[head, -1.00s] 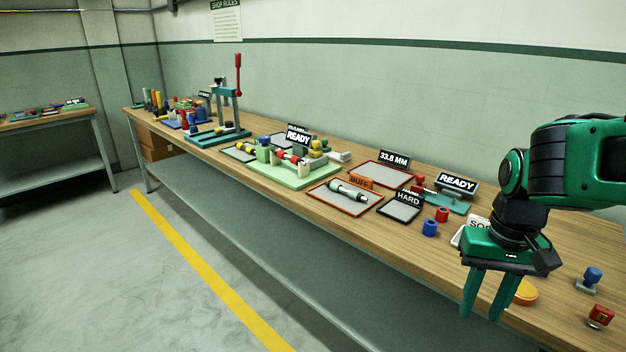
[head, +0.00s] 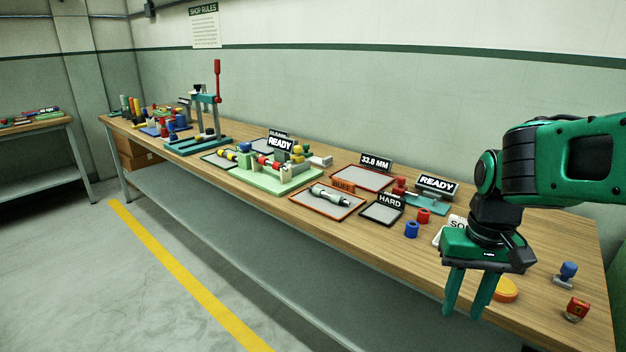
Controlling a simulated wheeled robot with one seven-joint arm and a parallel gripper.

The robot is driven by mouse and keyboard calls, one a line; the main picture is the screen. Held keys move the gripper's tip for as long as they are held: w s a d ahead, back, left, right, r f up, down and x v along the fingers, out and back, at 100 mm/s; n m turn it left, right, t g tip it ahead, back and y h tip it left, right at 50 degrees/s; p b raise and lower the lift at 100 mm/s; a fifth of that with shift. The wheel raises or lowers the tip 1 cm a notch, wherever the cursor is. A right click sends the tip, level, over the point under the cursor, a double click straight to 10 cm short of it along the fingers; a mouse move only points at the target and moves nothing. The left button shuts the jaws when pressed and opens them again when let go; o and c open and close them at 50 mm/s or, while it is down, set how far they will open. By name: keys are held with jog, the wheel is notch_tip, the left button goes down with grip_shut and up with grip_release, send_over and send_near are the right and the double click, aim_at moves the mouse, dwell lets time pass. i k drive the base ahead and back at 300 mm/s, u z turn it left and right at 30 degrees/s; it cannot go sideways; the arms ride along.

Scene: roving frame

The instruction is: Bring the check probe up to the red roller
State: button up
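A roller with a red part (head: 264,160) lies in the pale green fixture (head: 270,184) at mid-bench, behind the BUFF tray. A grey and dark roller (head: 328,195) lies on the BUFF tray (head: 310,206). No thing is clearly recognisable as the check probe. A small teal stand with a red piece (head: 400,188) is by the right READY sign, too small to make out. My gripper (head: 464,308) points down at the bench's front edge, far to the right of the fixture. Its two green fingers are apart with nothing between them.
A blue ring (head: 412,229) and a red ring (head: 423,215) stand left of my gripper. An orange disc (head: 505,290), blue stamp (head: 566,274) and red block (head: 576,309) lie right of it. A press with a red lever (head: 217,80) stands further left. Floor before the bench is clear.

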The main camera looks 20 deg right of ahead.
aim_at(297, 158)
jog(key=k, duration=0.35)
jog(key=u, duration=0.8)
jog(key=i, duration=1.2)
jog(key=z, duration=0.4)
jog(key=i, duration=1.1)
jog(key=z, duration=0.65)
